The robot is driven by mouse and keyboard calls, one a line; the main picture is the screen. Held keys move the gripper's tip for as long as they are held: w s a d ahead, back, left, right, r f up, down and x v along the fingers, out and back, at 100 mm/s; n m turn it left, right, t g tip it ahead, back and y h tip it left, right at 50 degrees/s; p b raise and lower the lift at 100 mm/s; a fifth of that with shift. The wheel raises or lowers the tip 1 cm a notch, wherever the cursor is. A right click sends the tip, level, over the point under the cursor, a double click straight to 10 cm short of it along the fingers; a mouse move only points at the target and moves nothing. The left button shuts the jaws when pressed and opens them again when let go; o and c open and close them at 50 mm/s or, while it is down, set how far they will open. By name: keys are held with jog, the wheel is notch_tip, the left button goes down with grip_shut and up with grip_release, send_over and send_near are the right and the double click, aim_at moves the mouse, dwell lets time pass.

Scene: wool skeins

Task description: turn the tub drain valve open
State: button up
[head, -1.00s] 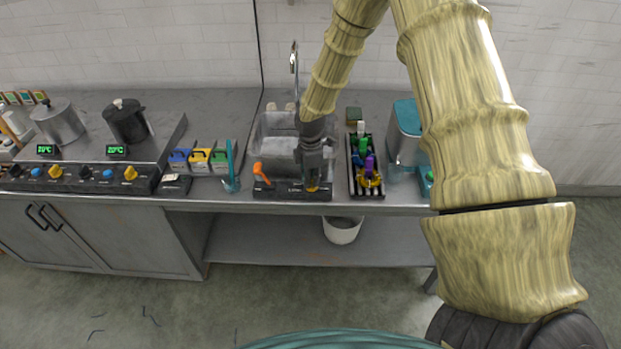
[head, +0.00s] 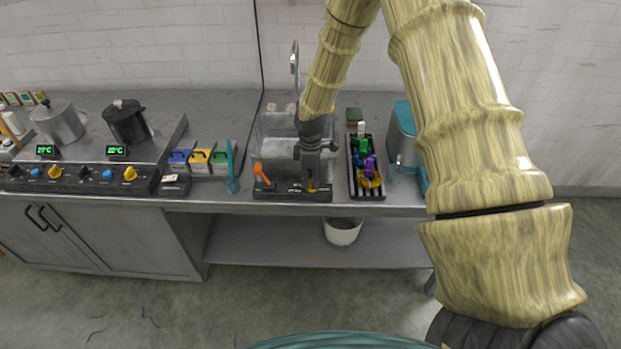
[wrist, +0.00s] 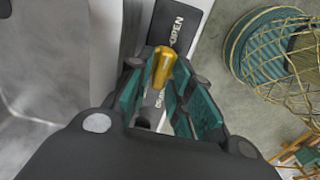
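The yellow drain valve handle (head: 311,187) is on the dark front panel of the clear tub (head: 268,130), right of an orange lever (head: 262,173). In the wrist view the yellow handle (wrist: 162,66) stands between the teal pads of my gripper (wrist: 164,78), with some gap visible beside it. My gripper (head: 312,172) points down at the panel and looks open around the handle. The word OPEN (wrist: 176,30) is on the panel beyond the handle. A second label close to the handle is partly hidden by the fingers.
A black tray (head: 367,194) of colored pieces stands close to the right of the tub. A tap (head: 294,62) rises behind it. A white bucket (head: 342,232) sits on the lower shelf.

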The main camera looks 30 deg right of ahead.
aim_at(310, 181)
notch_tip(310, 181, up, 12)
dwell(0.7)
dwell(0.4)
jog(key=s+a+f+m+b, duration=0.1)
jog(key=s+a+f+m, duration=0.1)
jog(key=s+a+f, duration=0.35)
jog(key=s+a+f+m+y, duration=0.1)
jog(key=s+a+f+m, duration=0.1)
jog(key=s+f, duration=0.55)
jog(key=s+a+f+m+b, duration=0.1)
jog(key=s+a+f+m, duration=0.2)
jog(key=f, duration=0.6)
jog(key=s+a+f+m, duration=0.1)
jog(key=s+f, duration=0.2)
jog(key=s, duration=0.4)
jog(key=s+a+f+m, duration=0.1)
jog(key=s+f+m, duration=0.1)
jog(key=s, duration=0.6)
jog(key=s+a+f+m+h+b, duration=0.1)
jog(key=s+f, duration=0.3)
jog(key=s, duration=0.4)
jog(key=shift+a+m, duration=0.35)
jog(key=shift+m, duration=0.15)
